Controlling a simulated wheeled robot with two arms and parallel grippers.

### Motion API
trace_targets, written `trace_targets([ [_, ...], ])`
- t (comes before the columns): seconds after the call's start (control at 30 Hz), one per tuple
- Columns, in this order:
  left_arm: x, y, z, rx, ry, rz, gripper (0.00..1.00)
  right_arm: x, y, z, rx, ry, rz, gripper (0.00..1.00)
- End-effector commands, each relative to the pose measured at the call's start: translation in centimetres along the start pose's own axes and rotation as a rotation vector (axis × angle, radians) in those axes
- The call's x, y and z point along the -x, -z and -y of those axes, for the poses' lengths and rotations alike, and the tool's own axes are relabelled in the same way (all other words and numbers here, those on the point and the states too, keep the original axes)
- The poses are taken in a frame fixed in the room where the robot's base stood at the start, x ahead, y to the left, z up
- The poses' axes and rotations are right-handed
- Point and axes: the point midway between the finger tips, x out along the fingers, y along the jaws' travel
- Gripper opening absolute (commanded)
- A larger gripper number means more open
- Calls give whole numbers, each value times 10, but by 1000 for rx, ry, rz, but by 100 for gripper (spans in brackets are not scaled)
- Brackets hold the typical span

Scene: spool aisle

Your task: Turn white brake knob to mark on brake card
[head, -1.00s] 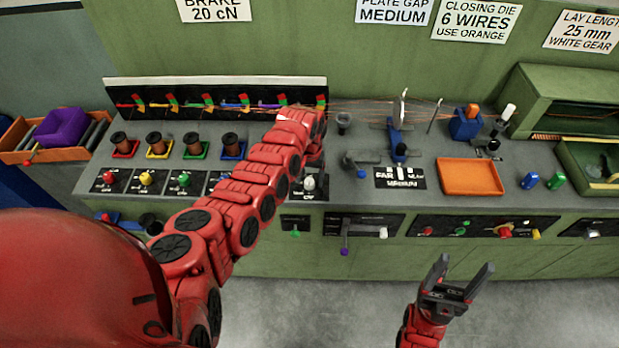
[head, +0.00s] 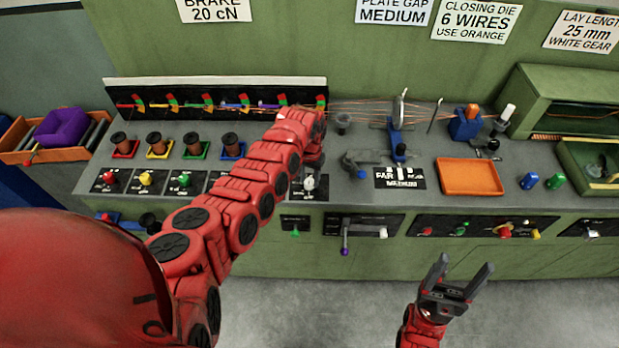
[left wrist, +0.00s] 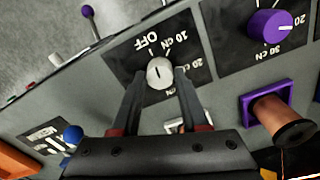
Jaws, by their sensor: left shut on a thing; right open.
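The white brake knob (head: 309,183) is on a black dial plate at the front edge of the bench. In the left wrist view the white knob (left wrist: 160,73) sits between the fingertips of my left gripper (left wrist: 160,84), which is shut on it. The plate is printed OFF, 10 cN and 20 cN; another cN label is partly hidden by the fingers. A thin dark line shows on the knob face, but its exact heading is hard to tell. The brake card (head: 214,10) on the back wall reads BRAKE 20 cN. My right gripper (head: 457,282) is open and empty, in front of the bench.
A purple knob (left wrist: 270,25) and a purple-based spool (left wrist: 275,115) are beside the white knob's plate. Red, yellow and green knobs sit further left. A lever with a purple ball (head: 345,250) hangs below. An orange tray (head: 469,177) lies to the right.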

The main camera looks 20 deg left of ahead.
Motion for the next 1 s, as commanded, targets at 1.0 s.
trace_targets([
  [1.0,-4,-2,0,-948,0,3,0,32,-5,2,0,0,0,70],
])
